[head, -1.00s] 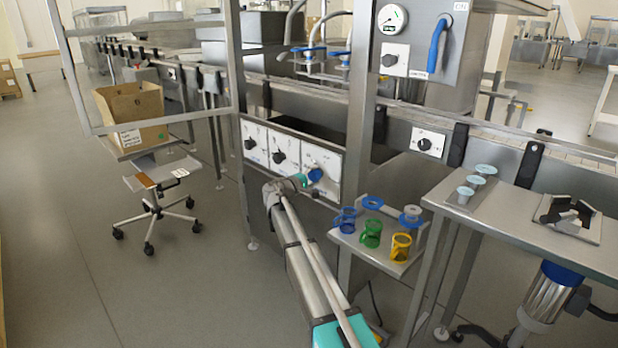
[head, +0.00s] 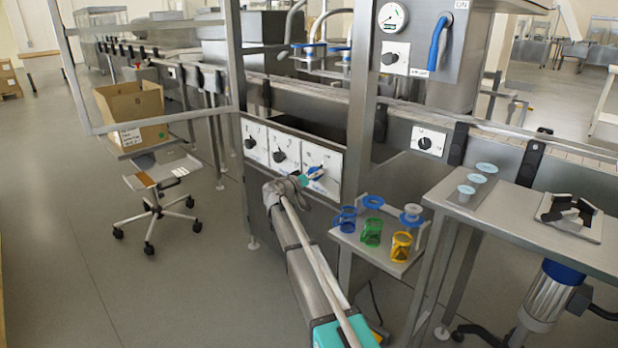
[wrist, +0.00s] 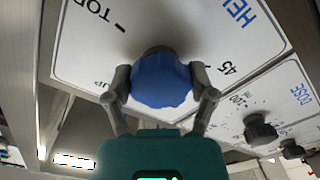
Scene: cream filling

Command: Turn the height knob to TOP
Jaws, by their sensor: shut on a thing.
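The blue height knob (wrist: 162,80) sits on a white panel (wrist: 150,22) in the wrist view. The panel is marked HEI..., TOP, UP and 45, and appears rotated in this view. TOP is at the upper left and 45 at the right. My gripper (wrist: 163,88) is shut on the knob, one finger on each side. The knob's pointer cannot be made out. In the head view, my gripper (head: 310,177) is at the rightmost of the three white panels, and the blue knob (head: 317,171) is small and partly hidden.
A black dose knob (wrist: 259,130) is on the neighbouring panel. To the right of my arm, a small shelf (head: 374,250) holds blue, green and yellow parts. A steel post (head: 357,130) stands just right of the panels. Open floor lies to the left.

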